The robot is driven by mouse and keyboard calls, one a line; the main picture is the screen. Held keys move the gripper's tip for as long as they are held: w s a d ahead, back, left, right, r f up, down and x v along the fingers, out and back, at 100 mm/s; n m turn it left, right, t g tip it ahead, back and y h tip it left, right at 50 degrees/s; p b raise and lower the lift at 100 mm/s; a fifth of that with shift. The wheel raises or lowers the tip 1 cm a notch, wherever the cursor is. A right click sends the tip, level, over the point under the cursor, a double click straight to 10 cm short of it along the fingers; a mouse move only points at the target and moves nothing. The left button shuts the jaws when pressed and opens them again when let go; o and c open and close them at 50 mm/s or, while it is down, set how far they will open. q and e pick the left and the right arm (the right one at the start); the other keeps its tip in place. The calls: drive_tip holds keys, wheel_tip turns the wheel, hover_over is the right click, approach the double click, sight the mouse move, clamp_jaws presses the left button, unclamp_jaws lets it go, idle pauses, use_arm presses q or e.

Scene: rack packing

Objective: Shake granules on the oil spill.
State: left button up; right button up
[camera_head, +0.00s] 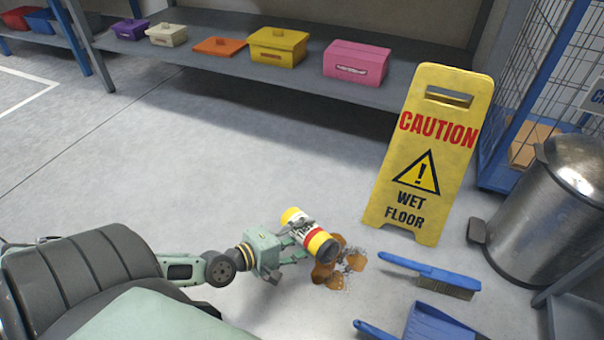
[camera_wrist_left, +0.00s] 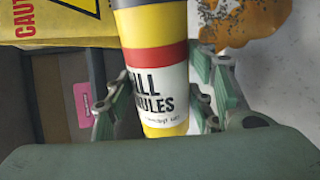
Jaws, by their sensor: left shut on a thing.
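My left gripper (camera_head: 290,247) is shut on a yellow granules canister (camera_head: 317,241) with a red band, a white label and a dark end. The canister is tilted in the head view, its dark end pointing down and right over the spill. In the left wrist view the canister (camera_wrist_left: 156,60) stands between the green fingers (camera_wrist_left: 160,98), with part of its lettering showing. The brown oil spill (camera_head: 327,272) lies on the floor below and right of the canister. Dark granules (camera_head: 350,268) are scattered on part of it. The spill also shows in the left wrist view (camera_wrist_left: 262,18). My right gripper is out of view.
A yellow wet-floor sign (camera_head: 430,150) stands behind the spill. A blue brush (camera_head: 430,270) and a blue dustpan (camera_head: 430,322) lie to the right. A metal bin (camera_head: 556,215) stands farther right. A shelf (camera_head: 210,45) with coloured boxes runs along the back. Floor at left is clear.

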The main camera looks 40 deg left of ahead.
sight(309, 233)
use_arm(q)
drive_tip(key=n+b, duration=0.1)
drive_tip(key=d+r+n+h+b, duration=0.1)
drive_tip(key=b, duration=0.1)
drive_tip(key=n+h+b, duration=0.1)
drive_tip(key=b, duration=0.1)
drive_tip(key=shift+s+d+r+n, duration=0.15)
drive_tip(key=shift+d+r+n, duration=0.1)
drive_tip(key=shift+r+n, duration=0.15)
drive_tip(key=shift+d+r+n+b, duration=0.15)
drive_tip(key=shift+n+b, duration=0.15)
drive_tip(key=shift+b, duration=0.05)
drive_tip(key=shift+d+r+n+h, duration=0.15)
drive_tip(key=shift+r+n+h, duration=0.25)
drive_tip(key=shift+n, duration=0.1)
